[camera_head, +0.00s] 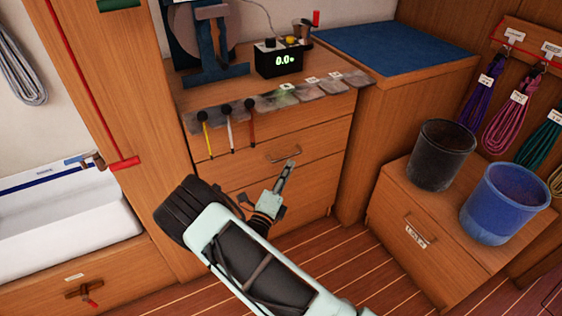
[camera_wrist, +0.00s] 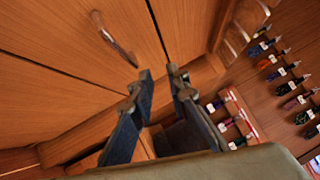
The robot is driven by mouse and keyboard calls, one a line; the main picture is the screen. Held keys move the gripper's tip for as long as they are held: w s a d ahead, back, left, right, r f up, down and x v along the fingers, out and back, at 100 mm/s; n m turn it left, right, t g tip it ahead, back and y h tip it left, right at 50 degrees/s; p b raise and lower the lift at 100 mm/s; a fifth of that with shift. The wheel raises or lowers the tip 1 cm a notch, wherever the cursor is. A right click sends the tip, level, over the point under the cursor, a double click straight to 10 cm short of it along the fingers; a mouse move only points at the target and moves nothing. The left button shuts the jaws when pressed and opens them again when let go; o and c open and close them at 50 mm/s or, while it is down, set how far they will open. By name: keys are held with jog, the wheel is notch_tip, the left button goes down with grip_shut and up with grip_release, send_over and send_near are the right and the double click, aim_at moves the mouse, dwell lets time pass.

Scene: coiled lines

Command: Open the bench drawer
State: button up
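The bench drawer (camera_head: 265,160) is a wooden front under the bench top, flush with the cabinet and closed. Its bar handle (camera_head: 283,154) shows in the middle of the front. In the wrist view the handle (camera_wrist: 112,38) runs diagonally, its lower end close to a fingertip. My gripper (camera_head: 291,163) is at the handle's right end in the head view. In the wrist view my gripper (camera_wrist: 160,73) has its two fingers apart with nothing between them. The handle lies outside the gap. I cannot tell whether a finger touches it.
Tools and small bags hang along the bench's front edge (camera_head: 270,100) above the drawer. To the right, a low cabinet (camera_head: 400,205) carries a black bucket (camera_head: 441,155) and a blue bucket (camera_head: 505,204). Striped floor (camera_head: 345,258) is clear below.

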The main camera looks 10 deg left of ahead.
jog(key=n+y, duration=0.2)
send_near(288, 156)
jog(key=x, duration=0.3)
jog(key=b+x, duration=0.1)
jog(key=x, duration=0.2)
jog(key=b+x, duration=0.1)
jog(key=x, duration=0.3)
jog(key=shift+w+a+f, duration=0.1)
jog(key=shift+f, duration=0.15)
grip_shut()
